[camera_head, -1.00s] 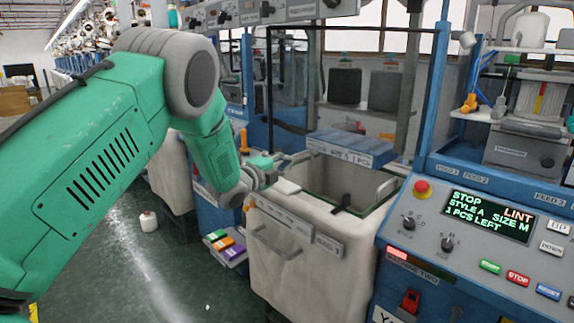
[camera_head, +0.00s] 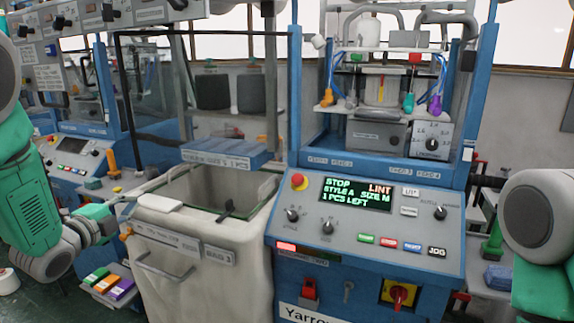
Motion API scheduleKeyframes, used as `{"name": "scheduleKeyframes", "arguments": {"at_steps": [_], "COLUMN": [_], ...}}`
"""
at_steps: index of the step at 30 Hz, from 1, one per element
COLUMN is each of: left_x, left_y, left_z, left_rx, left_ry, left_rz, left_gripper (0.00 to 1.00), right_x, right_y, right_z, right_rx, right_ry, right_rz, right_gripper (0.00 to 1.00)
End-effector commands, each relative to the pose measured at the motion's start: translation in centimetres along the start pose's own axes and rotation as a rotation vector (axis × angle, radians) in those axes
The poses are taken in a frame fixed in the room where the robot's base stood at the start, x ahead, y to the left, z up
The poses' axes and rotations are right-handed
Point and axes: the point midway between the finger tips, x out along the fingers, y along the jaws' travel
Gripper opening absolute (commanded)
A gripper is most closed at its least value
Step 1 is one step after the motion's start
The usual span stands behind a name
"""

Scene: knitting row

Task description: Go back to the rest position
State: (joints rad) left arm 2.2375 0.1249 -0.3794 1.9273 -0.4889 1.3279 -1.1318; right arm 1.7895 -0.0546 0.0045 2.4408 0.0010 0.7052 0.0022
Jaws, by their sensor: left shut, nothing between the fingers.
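My left arm comes in at the left edge. My left gripper (camera_head: 122,203) is shut and empty, beside the left rim of the cream fabric bin (camera_head: 190,275). I cannot tell whether it touches the bin. My right arm (camera_head: 540,218) shows at the right edge. Its gripper is out of view.
A blue knitting machine with a control panel (camera_head: 365,225) stands in the middle; its display (camera_head: 357,195) reads STOP, LINT, 1 PCS LEFT. A white pad (camera_head: 160,202) lies on the bin's rim. Colored boxes (camera_head: 108,285) lie low beside the bin.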

Motion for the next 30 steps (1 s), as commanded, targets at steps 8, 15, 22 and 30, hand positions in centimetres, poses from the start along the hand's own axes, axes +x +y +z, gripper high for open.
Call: {"name": "scheduleKeyframes", "arguments": {"at_steps": [8,15,22,30], "left_x": [-6.1,-17.4,-30.2,-37.4], "left_y": [18.7,32.5,40.1,42.0], "left_z": [-4.1,-9.1,-13.8,-16.3], "left_rx": [-0.504,-0.906,-1.16,-1.244], "left_ry": [-0.216,-0.559,-0.969,-1.223], "left_rz": [0.381,0.704,0.929,1.012], "left_gripper": [0.0,0.0,0.0,0.0], "right_x": [1.9,3.3,4.5,5.0], "right_y": [0.0,0.0,0.0,-0.1], "right_z": [0.1,0.2,0.2,0.3], "right_rx": [0.0,0.0,0.0,0.0], "right_ry": [0.0,0.0,0.0,0.0], "right_rz": [0.0,0.0,0.0,0.0], "right_gripper": [0.4,0.4,0.4,0.4]}}
